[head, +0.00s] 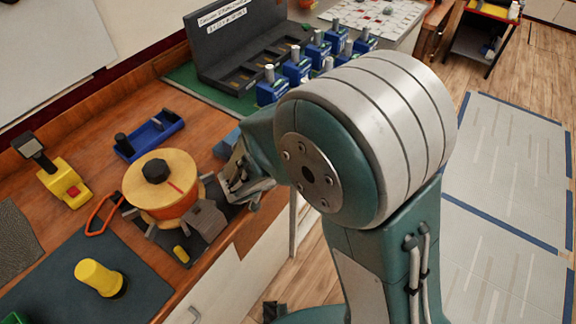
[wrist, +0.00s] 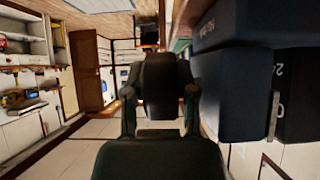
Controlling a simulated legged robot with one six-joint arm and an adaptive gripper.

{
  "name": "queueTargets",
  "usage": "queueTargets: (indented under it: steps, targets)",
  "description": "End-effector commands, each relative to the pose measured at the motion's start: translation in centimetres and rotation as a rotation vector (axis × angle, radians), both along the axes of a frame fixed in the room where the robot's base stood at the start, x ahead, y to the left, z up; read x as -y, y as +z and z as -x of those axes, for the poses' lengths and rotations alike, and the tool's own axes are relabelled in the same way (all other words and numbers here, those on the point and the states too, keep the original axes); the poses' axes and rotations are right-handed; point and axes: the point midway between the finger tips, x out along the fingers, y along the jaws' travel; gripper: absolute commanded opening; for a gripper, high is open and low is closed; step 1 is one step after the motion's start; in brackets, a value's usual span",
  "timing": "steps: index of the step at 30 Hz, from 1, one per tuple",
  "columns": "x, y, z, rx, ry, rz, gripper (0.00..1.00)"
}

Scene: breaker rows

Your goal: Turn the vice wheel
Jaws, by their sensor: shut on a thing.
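The vice wheel (head: 163,182) is a round, wood-coloured disc on an orange body, with a black knob on top, a red line mark and several grey handles around its side. It stands on a dark plate on the wooden bench at left. My gripper (head: 238,182) is at the wheel's right side, low beside the bench edge. It is shut on the wheel's right side; my arm and the fingers partly hide the exact grip. In the wrist view the gripper (wrist: 160,90) fills the middle, and the wheel cannot be made out.
A grey-brown block (head: 205,220) sits just in front of the wheel. Around it lie a blue tray (head: 150,135), an orange-handled tool (head: 103,213), a yellow device (head: 65,183) and a yellow knob (head: 98,277) on a dark mat. Blue breakers (head: 297,68) stand behind.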

Motion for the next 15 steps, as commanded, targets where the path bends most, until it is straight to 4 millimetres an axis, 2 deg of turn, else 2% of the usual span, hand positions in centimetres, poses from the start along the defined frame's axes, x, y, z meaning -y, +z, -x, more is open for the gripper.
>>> queueTargets:
  steps: [15]
  targets:
    - [-0.14,-0.16,0.02,0.098,0.004,0.076,0.00]
